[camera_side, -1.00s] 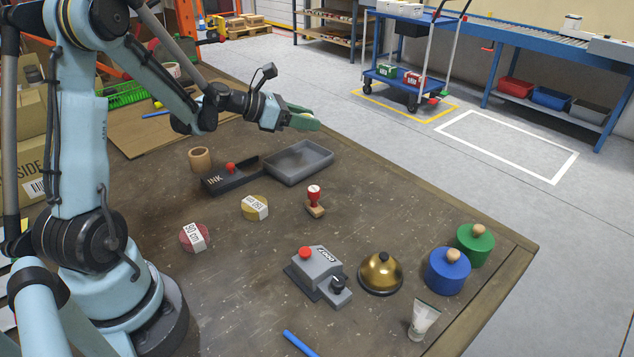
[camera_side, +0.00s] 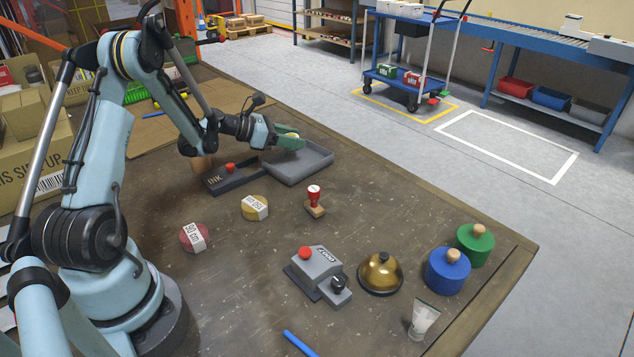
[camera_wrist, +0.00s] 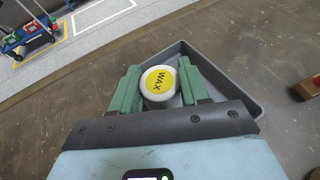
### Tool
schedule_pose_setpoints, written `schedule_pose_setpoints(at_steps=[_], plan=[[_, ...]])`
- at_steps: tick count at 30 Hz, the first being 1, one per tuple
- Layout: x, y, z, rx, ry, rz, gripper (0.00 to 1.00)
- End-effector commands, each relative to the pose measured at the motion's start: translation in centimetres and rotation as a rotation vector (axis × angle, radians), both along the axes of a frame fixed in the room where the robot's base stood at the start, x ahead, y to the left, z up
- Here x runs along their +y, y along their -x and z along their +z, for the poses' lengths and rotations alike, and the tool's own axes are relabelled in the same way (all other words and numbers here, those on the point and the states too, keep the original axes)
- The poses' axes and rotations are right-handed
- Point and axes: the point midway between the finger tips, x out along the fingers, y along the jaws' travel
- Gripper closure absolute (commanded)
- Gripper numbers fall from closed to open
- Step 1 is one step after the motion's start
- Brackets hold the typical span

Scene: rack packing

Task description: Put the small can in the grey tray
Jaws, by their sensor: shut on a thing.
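The small can (camera_wrist: 159,84), white with a yellow top marked WAX, sits between the green fingers of my gripper (camera_wrist: 160,78) in the wrist view. My gripper is shut on it. In the side view my gripper (camera_side: 289,141) is over the back left part of the grey tray (camera_side: 318,166), and only a bit of the can shows. In the wrist view the tray (camera_wrist: 232,88) lies beneath and around the can. I cannot tell whether the can touches the tray floor. No other thing shows in the tray.
A dark INK tray (camera_side: 235,179) with a red-knobbed thing stands against the grey tray's left side. A red-handled stamp (camera_side: 315,200) and a yellow tape roll (camera_side: 255,208) stand nearer. A bell (camera_side: 380,273) and blue and green lidded pots (camera_side: 447,271) are at the right.

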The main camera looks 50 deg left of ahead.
Motion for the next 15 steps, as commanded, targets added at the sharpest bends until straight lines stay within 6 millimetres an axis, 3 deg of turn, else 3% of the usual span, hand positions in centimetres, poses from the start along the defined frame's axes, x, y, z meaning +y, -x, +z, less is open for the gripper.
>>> schedule_pose_setpoints(at_steps=[15], plan=[[-0.03, 0.00, -0.76, 0.000, 0.000, 0.000, 0.85]])
